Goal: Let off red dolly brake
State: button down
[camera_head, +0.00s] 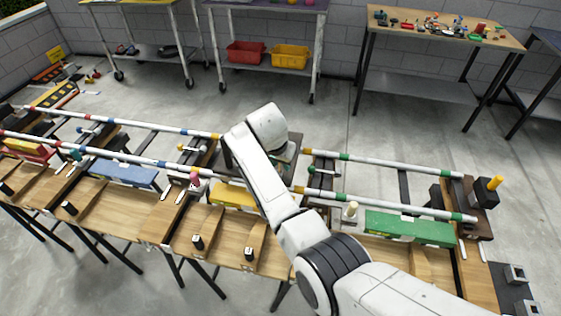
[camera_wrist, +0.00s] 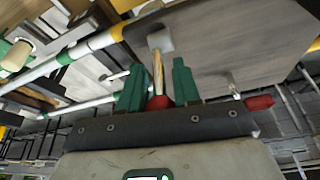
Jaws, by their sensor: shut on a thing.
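In the wrist view, my gripper (camera_wrist: 159,80) has its two green fingers shut on a red knob (camera_wrist: 160,102). The knob sits on a thin gold-coloured rod (camera_wrist: 158,70) that runs from between the fingers to a grey mount on a broad grey panel (camera_wrist: 225,45). A second red piece (camera_wrist: 260,103) lies to the right, outside the fingers. In the head view my white arm reaches over the long bench row, and its wrist hides the fingers and the held knob. A red block (camera_head: 28,150) shows at the far left of the row. I cannot make out a dolly as such.
White rails with coloured bands (camera_head: 385,165) run along the row. A green block (camera_head: 408,228), a yellow block (camera_head: 232,195) and a blue block (camera_head: 122,174) sit along it. Small levers and posts stand up nearby. Side tables (camera_head: 440,35) stand behind, across open grey floor.

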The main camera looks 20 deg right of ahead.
jog(key=shift+f, duration=0.1)
jog(key=c, duration=1)
grip_release()
jog(key=shift+o, duration=0.2)
jog(key=v, duration=1)
jog(key=shift+r, duration=0.4)
jog(key=shift+s, duration=0.1)
